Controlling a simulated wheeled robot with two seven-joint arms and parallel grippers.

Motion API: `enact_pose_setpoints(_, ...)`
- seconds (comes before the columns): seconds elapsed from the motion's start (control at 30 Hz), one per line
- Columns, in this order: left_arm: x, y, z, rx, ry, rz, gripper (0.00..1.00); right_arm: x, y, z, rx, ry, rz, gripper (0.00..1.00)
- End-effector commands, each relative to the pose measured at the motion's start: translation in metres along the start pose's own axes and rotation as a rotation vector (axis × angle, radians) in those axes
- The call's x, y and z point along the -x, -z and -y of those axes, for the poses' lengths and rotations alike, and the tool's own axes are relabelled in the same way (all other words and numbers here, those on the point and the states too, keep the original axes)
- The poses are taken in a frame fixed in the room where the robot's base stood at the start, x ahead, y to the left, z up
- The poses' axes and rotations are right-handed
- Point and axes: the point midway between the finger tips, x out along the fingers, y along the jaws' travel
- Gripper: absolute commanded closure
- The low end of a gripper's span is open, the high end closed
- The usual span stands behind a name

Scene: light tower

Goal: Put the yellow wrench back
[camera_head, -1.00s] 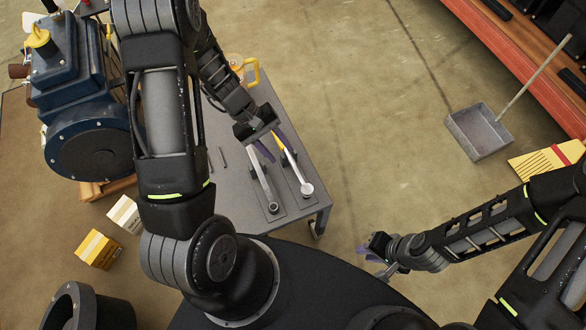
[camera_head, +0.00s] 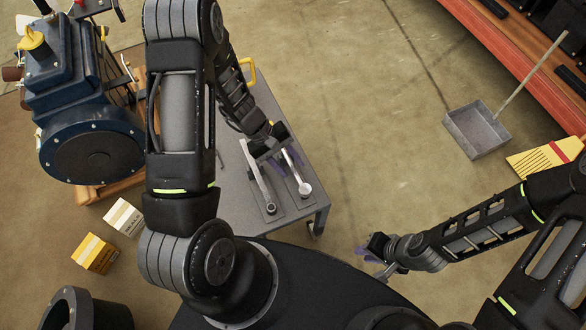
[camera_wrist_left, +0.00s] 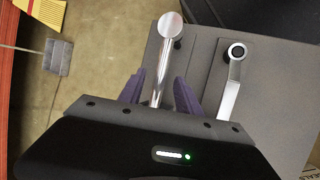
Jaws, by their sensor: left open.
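The left tool (camera_head: 268,200) also shows in the wrist view (camera_wrist_left: 233,80). My left gripper (camera_head: 286,163) is open over the right tool, its purple fingers on either side of the shaft. Whether they touch it is unclear. My right gripper (camera_head: 376,256) hangs away from the cart; its jaw state is unclear.
A blue machine (camera_head: 75,95) stands on a wooden pallet at the left. Two small boxes, one white (camera_head: 124,217) and one yellow (camera_head: 95,253), lie on the floor. A dustpan (camera_head: 477,130) and broom (camera_head: 545,160) are at the right. Floor right of the cart is clear.

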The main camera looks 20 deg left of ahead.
Motion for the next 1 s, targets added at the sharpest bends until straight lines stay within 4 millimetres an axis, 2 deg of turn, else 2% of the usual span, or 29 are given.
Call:
enact_pose_setpoints(0.63, -0.0036, 0.0002, -0.0004, -0.001, -0.001, -0.001, 0.59, -0.0004, 0.0, -0.0002, 0.0, 0.0, 0.0, 0.79)
enact_pose_setpoints(1.0, -0.0036, 0.0002, -0.0004, -0.001, -0.001, -0.001, 0.89, -0.0004, 0.0, -0.0001, 0.0, 0.0, 0.0, 0.79)
